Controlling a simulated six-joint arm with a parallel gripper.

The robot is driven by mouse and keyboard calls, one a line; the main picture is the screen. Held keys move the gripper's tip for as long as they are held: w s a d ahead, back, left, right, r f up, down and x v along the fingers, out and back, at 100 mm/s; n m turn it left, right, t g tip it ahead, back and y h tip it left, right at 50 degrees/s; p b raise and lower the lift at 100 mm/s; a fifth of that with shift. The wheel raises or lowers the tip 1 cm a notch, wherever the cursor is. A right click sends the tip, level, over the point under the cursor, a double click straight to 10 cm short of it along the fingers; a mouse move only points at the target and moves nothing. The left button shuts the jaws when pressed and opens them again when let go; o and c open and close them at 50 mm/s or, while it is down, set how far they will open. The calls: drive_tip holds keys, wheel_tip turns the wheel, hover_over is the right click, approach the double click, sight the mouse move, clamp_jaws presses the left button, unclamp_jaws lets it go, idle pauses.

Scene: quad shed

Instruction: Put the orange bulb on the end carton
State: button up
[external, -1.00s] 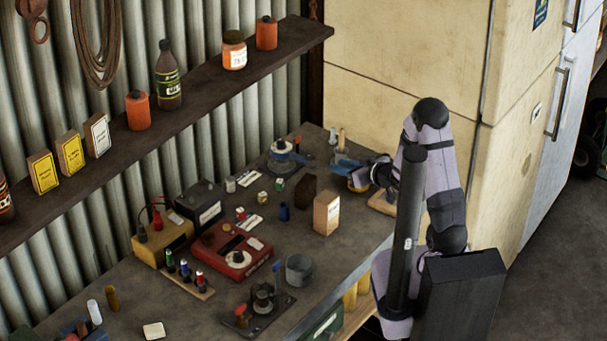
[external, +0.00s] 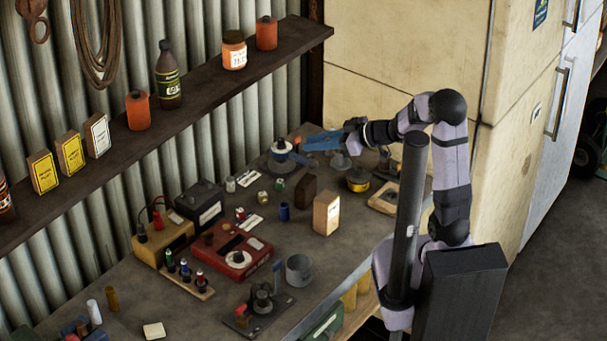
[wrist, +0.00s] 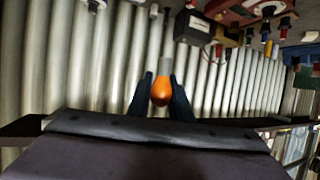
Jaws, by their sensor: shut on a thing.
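The orange bulb (wrist: 160,92) sits between the two dark fingers of my gripper (wrist: 160,95) in the wrist view, with a grey base pointing away. In the external view my gripper (external: 305,143), with blue fingers, is held above the far end of the bench; the bulb is hard to make out there. Three cartons stand in a row on the wall shelf: a yellow-labelled one at the left end (external: 42,172), a yellow-labelled middle one (external: 70,153) and a white-labelled one at the right end (external: 98,135). My gripper is well to their right, apart from them.
The shelf (external: 215,90) also holds an orange canister (external: 138,110), a brown bottle (external: 168,75), a labelled jar (external: 234,50) and another orange canister (external: 266,33). The bench below is cluttered, with a red device (external: 230,250) and a tan box (external: 326,213). Corrugated metal backs the shelf.

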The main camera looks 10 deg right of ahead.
drive_tip(key=shift+n+g, duration=0.5)
drive_tip(key=s+f, duration=0.2)
drive_tip(key=s, duration=0.1)
drive_tip(key=shift+s+a+f, duration=0.15)
drive_tip(key=shift+a, duration=0.25)
drive_tip(key=shift+f, duration=2.95)
drive_tip(key=shift+f, duration=0.1)
drive_tip(key=shift+f, duration=2)
drive_tip(key=shift+f, duration=0.1)
